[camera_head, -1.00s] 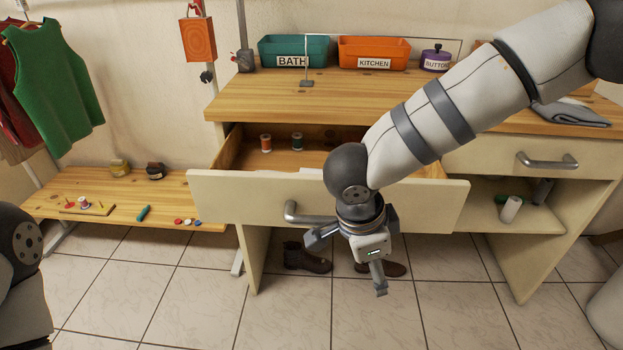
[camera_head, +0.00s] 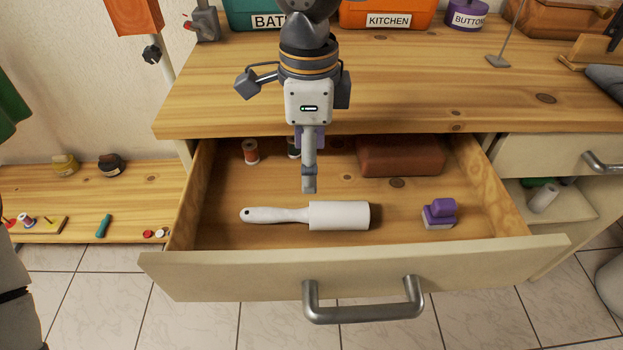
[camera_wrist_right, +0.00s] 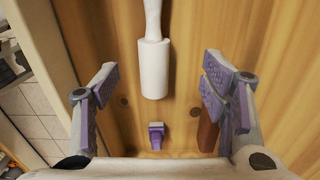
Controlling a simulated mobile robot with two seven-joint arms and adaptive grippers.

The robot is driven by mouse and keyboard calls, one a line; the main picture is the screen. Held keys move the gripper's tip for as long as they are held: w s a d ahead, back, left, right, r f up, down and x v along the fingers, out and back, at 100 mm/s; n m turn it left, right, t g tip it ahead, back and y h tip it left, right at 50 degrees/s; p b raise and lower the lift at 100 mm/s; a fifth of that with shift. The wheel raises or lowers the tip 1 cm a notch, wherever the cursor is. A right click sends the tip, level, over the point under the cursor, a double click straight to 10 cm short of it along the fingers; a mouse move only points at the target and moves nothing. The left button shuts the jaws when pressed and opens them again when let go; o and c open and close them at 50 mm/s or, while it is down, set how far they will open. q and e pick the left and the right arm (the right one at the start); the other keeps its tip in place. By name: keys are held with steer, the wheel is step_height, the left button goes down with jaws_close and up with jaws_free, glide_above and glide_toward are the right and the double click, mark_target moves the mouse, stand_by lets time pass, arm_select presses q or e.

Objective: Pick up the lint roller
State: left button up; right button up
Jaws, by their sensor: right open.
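The lint roller (camera_head: 338,215), white with a white handle pointing left, lies flat in the open drawer (camera_head: 350,270), near its front panel. My right gripper (camera_head: 309,180) hangs over the drawer, pointing down, above and behind the roller. In the right wrist view the roller (camera_wrist_right: 154,65) shows between the spread, purple-padded fingers (camera_wrist_right: 160,88), handle toward the top edge. The fingers are open, empty and apart from it. My left gripper is out of view.
In the drawer are a purple stamp-like block (camera_head: 439,213) right of the roller, a reddish-brown box (camera_head: 400,156) behind, and a thread spool (camera_head: 250,151) at back left. The worktop (camera_head: 420,95) overhangs the drawer's back. The drawer handle (camera_head: 363,312) sticks out in front.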

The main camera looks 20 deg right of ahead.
mark_target(312, 207)
steer(key=f, duration=0.3)
steer(key=s+f, duration=0.1)
steer(key=f, duration=0.6)
steer(key=shift+s+f+b, duration=0.2)
steer(key=shift+f+b, duration=0.15)
steer(key=shift+w+f, duration=0.1)
steer(key=shift+f, duration=0.35)
steer(key=c, duration=1.3)
